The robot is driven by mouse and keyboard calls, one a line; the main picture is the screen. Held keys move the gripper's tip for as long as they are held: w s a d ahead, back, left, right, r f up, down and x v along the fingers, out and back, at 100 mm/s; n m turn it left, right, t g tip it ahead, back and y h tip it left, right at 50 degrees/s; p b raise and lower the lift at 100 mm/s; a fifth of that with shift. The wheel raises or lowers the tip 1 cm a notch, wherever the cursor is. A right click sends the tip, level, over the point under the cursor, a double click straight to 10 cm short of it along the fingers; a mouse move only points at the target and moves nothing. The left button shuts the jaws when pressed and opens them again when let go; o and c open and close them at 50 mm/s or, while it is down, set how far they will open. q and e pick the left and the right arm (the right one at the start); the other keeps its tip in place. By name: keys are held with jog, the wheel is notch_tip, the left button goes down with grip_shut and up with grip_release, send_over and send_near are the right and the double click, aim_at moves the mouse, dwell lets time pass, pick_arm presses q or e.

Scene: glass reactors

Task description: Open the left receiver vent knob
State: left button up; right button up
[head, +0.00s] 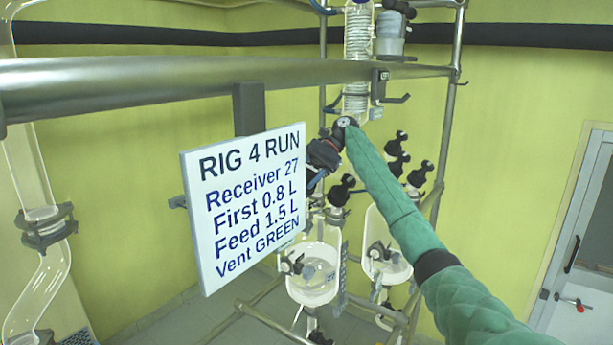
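The left receiver (313,283) is a round glass vessel with clear liquid, hanging low behind the sign. A black knob (340,190) sits above it; I cannot tell for certain whether this is its vent knob. The right receiver (388,262) hangs beside it on the right. My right arm, in a green sleeve, reaches in from the lower right. Its black gripper (318,168) points down and left, close to the sign's right edge and left of and above that knob. Its fingertips are small and partly hidden, so their opening is unclear. My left gripper is out of view.
A white sign (245,208) reads Rig 4 Run, Receiver 27, Vent GREEN. A thick metal rail (150,85) crosses above. A glass coil column (357,60) stands behind my wrist. Several black knobs (396,142) sit to the right. Glass tubing (35,250) stands at left.

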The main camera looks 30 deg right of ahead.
jog(key=shift+s+d+n+g+h, duration=0.1)
jog(key=shift+n+g+h, duration=0.9)
jog(key=shift+n, duration=0.2)
jog(key=shift+s+d+n+g+h, duration=0.1)
jog(key=shift+n+g+h, duration=0.85)
jog(key=shift+n, duration=0.25)
jog(key=shift+d+f+n+g+h, duration=0.15)
jog(key=shift+n+g+h, duration=0.3)
jog(key=shift+n+h, duration=0.75)
jog(key=shift+s+f+n+g+h, duration=0.15)
jog(key=shift+n+g+h, duration=0.15)
jog(key=shift+n+h, duration=0.35)
jog(key=o, duration=1)
jog(key=shift+d, duration=0.1)
jog(key=shift+v, duration=4)
